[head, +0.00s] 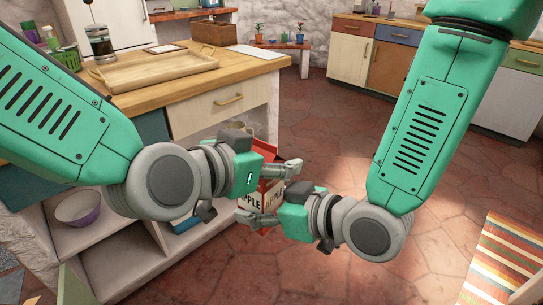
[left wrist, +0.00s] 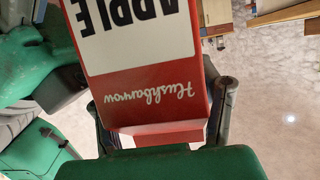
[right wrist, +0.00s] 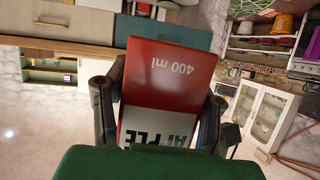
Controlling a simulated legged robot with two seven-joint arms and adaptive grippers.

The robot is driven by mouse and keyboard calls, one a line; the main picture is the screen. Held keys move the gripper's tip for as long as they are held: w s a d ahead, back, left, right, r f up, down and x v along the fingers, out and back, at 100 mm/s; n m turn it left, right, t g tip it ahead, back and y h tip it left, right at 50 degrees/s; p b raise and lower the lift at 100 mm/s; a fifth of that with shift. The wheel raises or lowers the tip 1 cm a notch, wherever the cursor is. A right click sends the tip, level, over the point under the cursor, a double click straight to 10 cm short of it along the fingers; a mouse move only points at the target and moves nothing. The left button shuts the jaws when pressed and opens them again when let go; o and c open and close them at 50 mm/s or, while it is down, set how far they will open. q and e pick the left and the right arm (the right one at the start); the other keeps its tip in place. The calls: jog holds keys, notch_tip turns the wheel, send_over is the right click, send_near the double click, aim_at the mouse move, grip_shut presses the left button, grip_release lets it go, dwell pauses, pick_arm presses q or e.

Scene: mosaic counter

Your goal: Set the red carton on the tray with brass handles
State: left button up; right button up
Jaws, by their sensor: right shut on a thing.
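The red carton (head: 271,192), with a white panel reading APPLE, is held in the air in front of the open counter shelves. My right gripper (head: 262,206) is shut on it from below right; the carton fills the space between its fingers in the right wrist view (right wrist: 170,80). My left gripper (head: 279,171) is at the carton's upper part, with its fingers apart on either side of it in the left wrist view (left wrist: 165,110).
The wooden counter (head: 230,68) also carries a glass jar (head: 101,45), a green basket (head: 66,58), a brown box (head: 216,32) and a flat white item (head: 255,51). A bowl (head: 78,208) sits on the lower shelf. The tiled floor at right is open, with a striped rug (head: 505,262).

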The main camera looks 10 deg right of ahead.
pick_arm(q)
jog(key=c, duration=0.8)
jog(key=shift+d+r, duration=0.1)
pick_arm(e)
jog(key=o, duration=1.4)
jog(key=shift+c, duration=0.2)
pick_arm(q)
jog(key=shift+c, duration=0.4)
pick_arm(e)
jog(key=o, duration=0.3)
